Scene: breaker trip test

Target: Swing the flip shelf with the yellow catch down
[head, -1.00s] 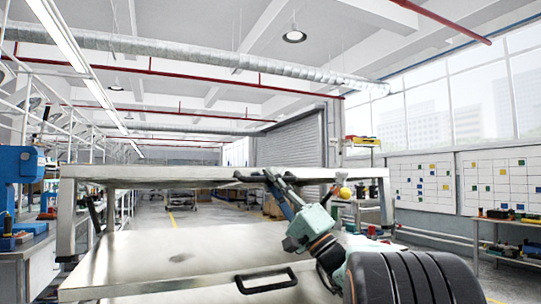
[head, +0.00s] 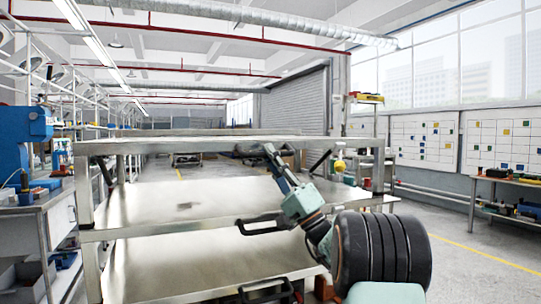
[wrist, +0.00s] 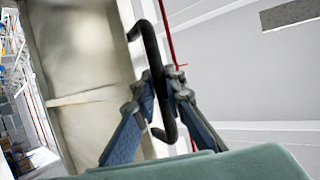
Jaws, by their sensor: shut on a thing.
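The top flip shelf (head: 165,145) is a steel panel seen almost edge-on and roughly level. The yellow catch (head: 340,165) is a round knob under its right part, near the right post. My gripper (head: 266,152) is at the shelf's front edge, left of the catch. In the wrist view my gripper (wrist: 168,88) is shut on the shelf's black handle (wrist: 151,52), a bent bar along the edge of the pale metal panel (wrist: 85,75). The handle is mostly hidden by my fingers in the head view.
Below are a middle steel shelf (head: 165,205) with a black handle (head: 268,224), and a lower shelf (head: 190,272) with another handle (head: 268,290). A workbench with blue equipment (head: 25,135) stands left. Open floor (head: 460,240) lies right.

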